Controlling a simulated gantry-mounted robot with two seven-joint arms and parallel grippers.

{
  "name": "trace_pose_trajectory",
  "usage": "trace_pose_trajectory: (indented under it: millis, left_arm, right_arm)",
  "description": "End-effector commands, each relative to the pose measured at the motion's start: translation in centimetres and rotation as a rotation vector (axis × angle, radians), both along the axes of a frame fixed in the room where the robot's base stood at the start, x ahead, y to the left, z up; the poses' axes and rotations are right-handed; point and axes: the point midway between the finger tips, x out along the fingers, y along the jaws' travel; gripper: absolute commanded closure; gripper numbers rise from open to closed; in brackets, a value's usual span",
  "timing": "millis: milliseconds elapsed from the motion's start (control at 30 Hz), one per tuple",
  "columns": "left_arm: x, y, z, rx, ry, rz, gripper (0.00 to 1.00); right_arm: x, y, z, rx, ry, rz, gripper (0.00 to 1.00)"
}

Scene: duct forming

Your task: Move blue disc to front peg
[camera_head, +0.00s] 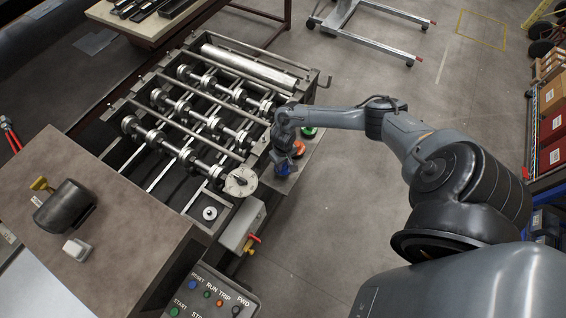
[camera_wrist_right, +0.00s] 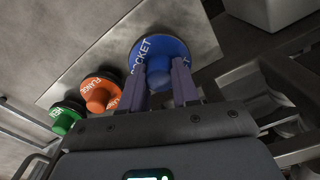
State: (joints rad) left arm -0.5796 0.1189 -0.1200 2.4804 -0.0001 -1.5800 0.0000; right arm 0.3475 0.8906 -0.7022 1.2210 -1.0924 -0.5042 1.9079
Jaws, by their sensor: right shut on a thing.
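The blue disc (camera_head: 284,171) is at the near end of a row of colored discs on a grey plate beside the roller machine. In the right wrist view, the blue disc (camera_wrist_right: 172,46) has white lettering on its face and a raised hub. My right gripper (camera_wrist_right: 160,70) is shut on that hub, one finger on each side. In the head view, my right gripper (camera_head: 284,158) is over the disc and partly covers it. I cannot clearly make out a bare peg. My left gripper is not in view.
An orange disc (camera_wrist_right: 101,91) and a green disc (camera_wrist_right: 66,117) sit beside the blue one. The roller machine (camera_head: 200,130) with several shafts is to the left. A control panel (camera_head: 212,292) is at the bottom. Open floor (camera_head: 350,190) lies right of the machine.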

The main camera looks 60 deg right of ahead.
Motion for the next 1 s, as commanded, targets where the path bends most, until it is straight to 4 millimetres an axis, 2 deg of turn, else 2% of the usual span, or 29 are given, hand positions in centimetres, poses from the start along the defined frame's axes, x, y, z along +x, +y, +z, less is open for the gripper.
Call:
trace_pose_trajectory:
  millis: [600, 1000]
  left_arm:
    - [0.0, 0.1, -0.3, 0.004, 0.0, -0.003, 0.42]
    - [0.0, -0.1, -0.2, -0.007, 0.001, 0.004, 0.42]
  right_arm:
    - [0.1, 0.0, -1.1, 0.0, -0.001, 0.0, 1.0]
    - [0.1, 0.0, -1.1, 0.0, -0.001, 0.0, 1.0]
